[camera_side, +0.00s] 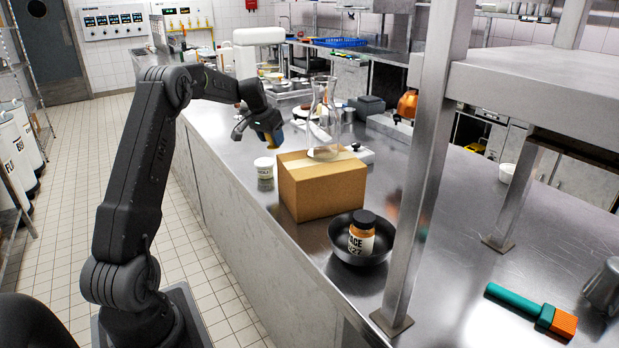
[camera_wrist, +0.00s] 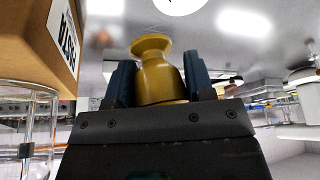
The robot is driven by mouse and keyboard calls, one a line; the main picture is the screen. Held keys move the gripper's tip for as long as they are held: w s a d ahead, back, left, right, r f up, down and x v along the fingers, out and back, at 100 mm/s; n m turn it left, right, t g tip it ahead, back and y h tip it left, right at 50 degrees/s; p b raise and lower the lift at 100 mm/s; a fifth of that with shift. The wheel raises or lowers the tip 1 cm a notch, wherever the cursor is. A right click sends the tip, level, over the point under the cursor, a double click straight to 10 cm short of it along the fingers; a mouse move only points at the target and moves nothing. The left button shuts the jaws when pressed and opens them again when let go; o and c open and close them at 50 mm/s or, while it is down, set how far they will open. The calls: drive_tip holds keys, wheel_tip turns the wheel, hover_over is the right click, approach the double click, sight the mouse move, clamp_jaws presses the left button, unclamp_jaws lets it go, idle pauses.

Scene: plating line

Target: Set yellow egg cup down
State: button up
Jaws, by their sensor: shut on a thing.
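The yellow egg cup (camera_wrist: 156,68) is between the two blue fingers of my gripper (camera_wrist: 160,85) in the wrist view, and the gripper is shut on it. Its flared end points up in that picture; its other end is hidden by the gripper body. In the side view my gripper (camera_side: 268,128) is above the steel counter (camera_side: 225,150), left of the cardboard box. Only a sliver of yellow shows at the fingertips there. The wrist view shows the steel surface (camera_wrist: 120,42) beyond the cup, apart from it.
A cardboard box (camera_side: 322,188) with a glass flask (camera_side: 323,120) on top stands close to the right of my gripper. A black bowl (camera_side: 343,244) holds a labelled jar (camera_side: 362,233).

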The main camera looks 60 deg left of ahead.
idle(0.3)
drive_tip(key=w+d+f, duration=0.2)
drive_tip(key=w, duration=0.1)
drive_tip(key=w+d+f, duration=0.1)
drive_tip(key=w+f, duration=0.1)
drive_tip(key=w, duration=0.2)
drive_tip(key=w+d+f, duration=0.2)
drive_tip(key=w+f, duration=0.1)
drive_tip(key=shift+w+d+f, duration=0.1)
drive_tip(key=shift+w+d, duration=0.15)
drive_tip(key=shift+d, duration=0.05)
wheel_tip(320, 180, down, 2)
drive_tip(key=shift+s+f, duration=0.1)
drive_tip(key=shift+f, duration=0.65)
drive_tip(key=o, duration=1.1)
drive_tip(key=shift+f, duration=0.1)
